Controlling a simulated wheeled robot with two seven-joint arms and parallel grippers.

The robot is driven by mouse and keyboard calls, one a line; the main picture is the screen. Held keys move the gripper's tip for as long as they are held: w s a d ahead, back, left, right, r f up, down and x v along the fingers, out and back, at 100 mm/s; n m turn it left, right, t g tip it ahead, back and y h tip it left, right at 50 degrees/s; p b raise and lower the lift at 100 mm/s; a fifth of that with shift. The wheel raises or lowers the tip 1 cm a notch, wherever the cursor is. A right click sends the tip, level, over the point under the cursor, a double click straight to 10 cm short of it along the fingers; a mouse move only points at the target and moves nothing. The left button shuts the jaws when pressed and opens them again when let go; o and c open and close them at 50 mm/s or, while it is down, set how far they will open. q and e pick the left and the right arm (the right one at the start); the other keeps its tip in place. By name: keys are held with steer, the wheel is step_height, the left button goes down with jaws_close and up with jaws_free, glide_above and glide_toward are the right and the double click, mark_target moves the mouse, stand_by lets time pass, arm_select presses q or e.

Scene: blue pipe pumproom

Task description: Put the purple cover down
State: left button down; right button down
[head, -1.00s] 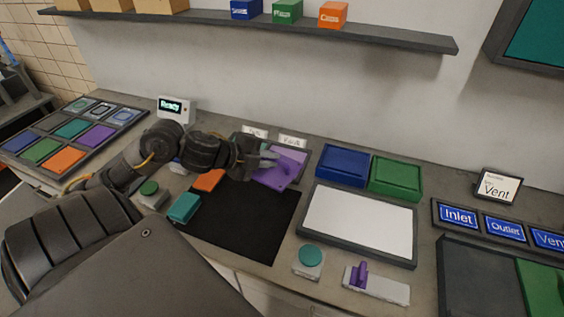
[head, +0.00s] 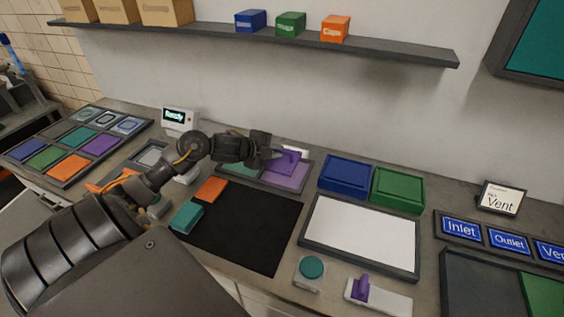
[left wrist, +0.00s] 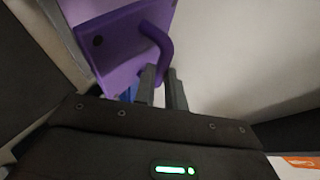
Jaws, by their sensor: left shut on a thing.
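The purple cover (head: 291,162) is a flat plate with a curved handle. My left gripper (head: 277,156) is shut on that handle, at the back of the bench. In the left wrist view the cover (left wrist: 115,45) is tilted, and its handle passes between the fingers of the left gripper (left wrist: 163,88). In the head view the cover overlaps a purple panel (head: 284,178) in a grey tray, beside a teal panel (head: 240,169). I cannot tell whether the cover touches the tray. My right gripper is not in view.
A black mat (head: 245,225) lies in front, with a teal block (head: 186,217) and an orange piece (head: 211,188) at its left. Blue (head: 345,174) and green (head: 398,188) boxes stand right of the tray. A white board (head: 358,235) lies before them.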

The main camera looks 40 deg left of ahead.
mark_target(281, 163)
arm_select(q)
steer(key=w+f, duration=0.1)
steer(key=f, duration=0.1)
steer(key=w+f, duration=0.2)
steer(key=shift+w+a, duration=0.1)
steer(key=shift+a, duration=0.1)
step_height(281, 163, down, 3)
steer(key=shift+w+p, duration=0.1)
steer(key=shift+p, duration=0.5)
steer(key=shift+f, duration=0.15)
steer(key=shift+f, duration=0.15)
steer(key=c, duration=1.5)
jaws_free()
steer(key=shift+o, duration=0.2)
